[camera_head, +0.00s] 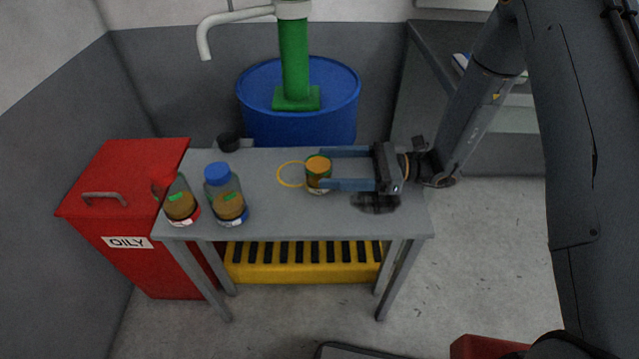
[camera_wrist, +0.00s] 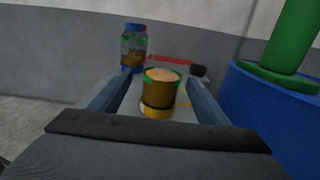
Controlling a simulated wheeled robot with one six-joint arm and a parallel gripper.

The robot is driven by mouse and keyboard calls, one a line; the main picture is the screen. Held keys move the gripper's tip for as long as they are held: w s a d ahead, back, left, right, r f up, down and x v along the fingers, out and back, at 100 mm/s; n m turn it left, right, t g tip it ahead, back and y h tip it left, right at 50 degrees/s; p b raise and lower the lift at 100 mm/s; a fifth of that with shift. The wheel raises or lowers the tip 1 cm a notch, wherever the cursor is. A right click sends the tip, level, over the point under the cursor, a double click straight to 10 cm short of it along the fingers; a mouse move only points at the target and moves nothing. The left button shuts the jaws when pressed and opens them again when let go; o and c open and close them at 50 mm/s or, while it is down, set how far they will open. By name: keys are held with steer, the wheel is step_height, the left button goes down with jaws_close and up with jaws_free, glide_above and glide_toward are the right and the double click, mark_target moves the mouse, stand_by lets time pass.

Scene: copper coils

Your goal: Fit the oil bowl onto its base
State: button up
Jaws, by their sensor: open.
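An amber-filled bowl (camera_head: 317,176) with a green band and an orange top stands upright on the grey table. In the wrist view the bowl (camera_wrist: 160,96) shows a yellow bottom. My gripper (camera_head: 322,169) is open, with its blue fingers level on either side of the bowl. In the wrist view my gripper (camera_wrist: 157,77) has a visible gap between each finger and the bowl. A yellow ring (camera_head: 280,174) lies on the table just left of the bowl, partly hidden by it. I cannot tell for certain which piece is the base.
Two oil jars, one with a blue lid (camera_head: 217,173) and one with a red bottom (camera_head: 181,207), stand on the table's left side. A black cup (camera_head: 228,142) stands at the back left. A red bin (camera_head: 125,190) is left of the table; a blue drum (camera_head: 300,125) is behind.

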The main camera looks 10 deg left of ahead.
steer(key=x, duration=0.7)
steer(key=shift+w+a+f, duration=0.1)
steer(key=shift+a+f, duration=0.1)
steer(key=shift+f, duration=0.2)
steer(key=shift+c, duration=0.4)
steer(key=c, duration=1.3)
